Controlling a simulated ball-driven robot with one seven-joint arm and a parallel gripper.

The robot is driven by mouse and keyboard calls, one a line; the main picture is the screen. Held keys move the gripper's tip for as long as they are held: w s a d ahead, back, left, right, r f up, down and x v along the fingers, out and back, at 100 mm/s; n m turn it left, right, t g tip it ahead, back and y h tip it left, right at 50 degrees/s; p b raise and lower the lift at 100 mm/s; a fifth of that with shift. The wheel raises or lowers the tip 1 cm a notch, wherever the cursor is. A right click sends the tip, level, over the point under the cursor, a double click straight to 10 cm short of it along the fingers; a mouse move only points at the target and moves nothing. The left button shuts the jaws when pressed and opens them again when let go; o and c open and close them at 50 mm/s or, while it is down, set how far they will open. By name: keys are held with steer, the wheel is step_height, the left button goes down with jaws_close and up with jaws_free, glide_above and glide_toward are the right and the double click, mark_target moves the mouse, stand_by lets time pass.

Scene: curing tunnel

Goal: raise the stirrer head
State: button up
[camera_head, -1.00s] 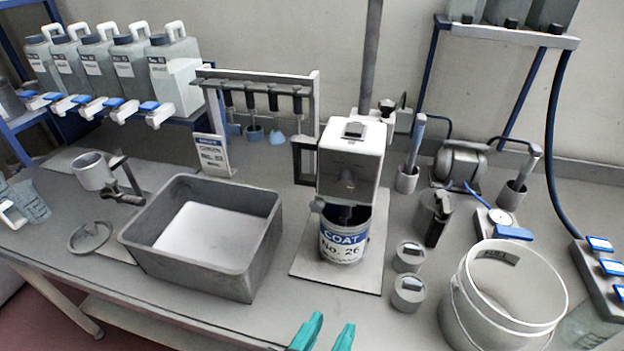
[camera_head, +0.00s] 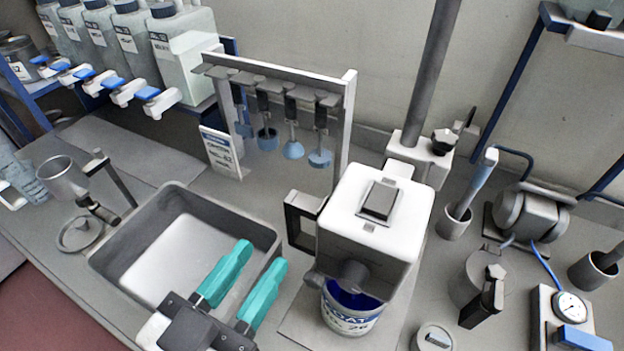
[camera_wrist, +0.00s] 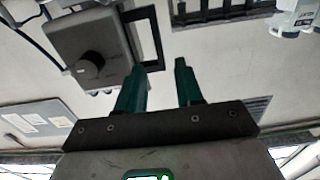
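The stirrer head (camera_head: 366,225) is a white and grey box on a grey upright column (camera_head: 432,75), with a dark button block on top, a dark round knob in front and a black loop handle (camera_head: 299,222) on its left side. It sits low, right over a can labelled COAT (camera_head: 350,312) with dark blue inside. My gripper (camera_head: 260,265), with teal fingers, is open and empty, left of the can and over the grey basin's right side. In the wrist view the stirrer head (camera_wrist: 88,50) and its handle (camera_wrist: 143,38) appear beyond the fingers (camera_wrist: 158,72).
The grey basin (camera_head: 105,265) stands left of the can. A rack (camera_head: 335,110) with hanging stirrers is behind it. A black clamp knob (camera_head: 443,141) is at the column bracket. A dark grey pot (camera_head: 475,285) and a dial gauge (camera_head: 570,308) stand at the right.

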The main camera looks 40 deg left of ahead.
mark_target(288, 220)
steer(key=p+x, duration=0.2)
steer(key=x, duration=0.7)
steer(key=shift+w+r, duration=0.1)
steer(key=shift+r, duration=0.05)
steer(key=shift+w+a, duration=0.1)
steer(key=shift+w, duration=0.6)
jaws_close()
steer(key=shift+p, duration=0.3)
